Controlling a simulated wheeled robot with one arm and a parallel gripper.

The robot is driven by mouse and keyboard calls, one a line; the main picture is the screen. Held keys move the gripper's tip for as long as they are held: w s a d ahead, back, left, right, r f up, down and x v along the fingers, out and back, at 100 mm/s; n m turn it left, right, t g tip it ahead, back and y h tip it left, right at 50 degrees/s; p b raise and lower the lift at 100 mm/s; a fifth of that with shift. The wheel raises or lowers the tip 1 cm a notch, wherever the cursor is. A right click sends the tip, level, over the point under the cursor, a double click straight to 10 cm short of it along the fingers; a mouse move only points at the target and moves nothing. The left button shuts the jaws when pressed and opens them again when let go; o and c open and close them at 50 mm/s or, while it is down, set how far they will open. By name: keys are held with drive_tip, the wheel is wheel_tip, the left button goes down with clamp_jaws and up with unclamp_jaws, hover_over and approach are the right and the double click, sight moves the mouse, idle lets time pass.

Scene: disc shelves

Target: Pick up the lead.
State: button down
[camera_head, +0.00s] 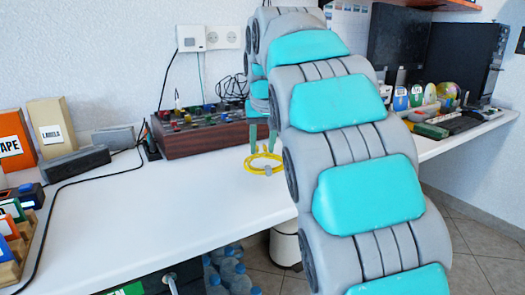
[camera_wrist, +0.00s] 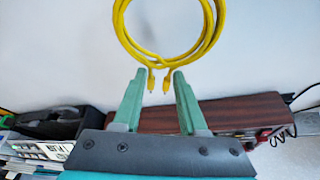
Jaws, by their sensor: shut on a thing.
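The lead (camera_head: 265,172) is a yellow coiled cable with a small grey piece on its near side. It hangs or lies just below my gripper (camera_head: 262,138), over the white worktop; I cannot tell whether it touches it. In the wrist view, the lead (camera_wrist: 127,38) shows as a large loop beyond the fingertips, with two short plug ends hanging near them.
A wood-sided mixer box (camera_head: 200,138) with knobs and cables stands close behind. The worktop (camera_head: 170,208) is clear in front of it. My arm hides the middle right.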

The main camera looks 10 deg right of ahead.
drive_tip(key=s, duration=0.5)
drive_tip(key=s+r, duration=0.1)
drive_tip(key=s, duration=0.4)
drive_tip(key=s+d, duration=0.1)
drive_tip(key=s, duration=0.5)
drive_tip(key=shift+r, duration=0.4)
